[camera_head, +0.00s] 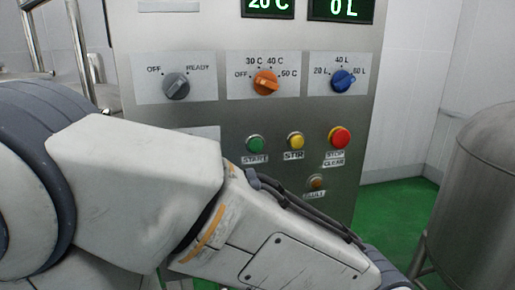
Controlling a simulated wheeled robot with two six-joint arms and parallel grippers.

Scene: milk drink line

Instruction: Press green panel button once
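The green button (255,143) is on the steel control panel (228,110), above a label reading START. It is fully visible. To its right are a yellow button (295,140) labelled STIR and a red button (339,137) labelled STOP CLEAR. My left arm comes in from the left and crosses the lower part of the picture, below and in front of the green button. Its gripper is out of the frame. My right gripper is not in view.
Above the buttons are a grey knob (176,86), an orange knob (265,82) and a blue knob (343,80). Displays (268,8) read 20 C and 0 L. A small brown button (317,182) sits lower. A steel tank (480,190) stands at the right, on green floor (392,215).

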